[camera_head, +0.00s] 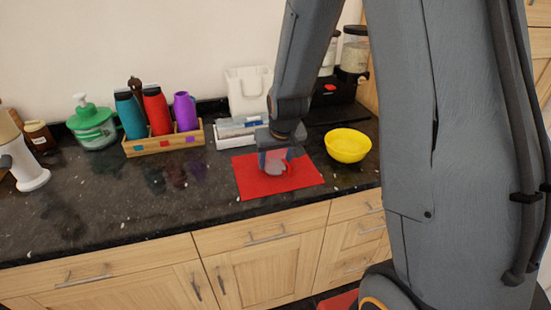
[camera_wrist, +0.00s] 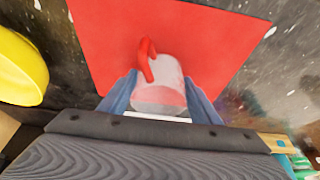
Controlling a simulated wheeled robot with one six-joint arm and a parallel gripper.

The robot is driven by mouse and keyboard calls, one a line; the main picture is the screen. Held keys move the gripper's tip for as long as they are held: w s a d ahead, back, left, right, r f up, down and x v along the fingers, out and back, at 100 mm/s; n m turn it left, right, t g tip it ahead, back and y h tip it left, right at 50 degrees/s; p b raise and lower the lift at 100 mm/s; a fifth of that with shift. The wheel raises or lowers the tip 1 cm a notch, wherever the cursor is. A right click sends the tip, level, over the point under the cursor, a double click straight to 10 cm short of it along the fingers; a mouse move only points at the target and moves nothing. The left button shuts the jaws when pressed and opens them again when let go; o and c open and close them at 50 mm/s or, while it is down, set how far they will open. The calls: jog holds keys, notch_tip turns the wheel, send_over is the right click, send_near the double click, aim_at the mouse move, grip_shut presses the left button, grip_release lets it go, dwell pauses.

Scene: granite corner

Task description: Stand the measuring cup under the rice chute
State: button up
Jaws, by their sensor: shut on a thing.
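The measuring cup (camera_wrist: 165,85) is clear with a red handle and sits between my fingers over the red mat (camera_wrist: 220,40). In the head view the cup (camera_head: 276,167) is at the mat (camera_head: 255,187), partly hidden by my gripper (camera_head: 275,157). My gripper (camera_wrist: 160,100) is shut on the cup, with a blue finger on each side. I cannot tell whether the cup touches the mat. The rice dispenser (camera_head: 355,55) with clear containers stands at the back right, partly hidden behind my arm; its chute is not clear to see.
A yellow bowl (camera_head: 348,145) stands right of the mat. A wooden rack (camera_head: 160,145) with several bottles, a white tray (camera_head: 235,130) and a green pump bottle (camera_head: 92,125) stand along the back. The front left of the dark counter (camera_head: 110,205) is clear.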

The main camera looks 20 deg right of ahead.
jog(key=shift+f, duration=0.15)
jog(key=o, duration=1.1)
jog(key=shift+o, duration=0.2)
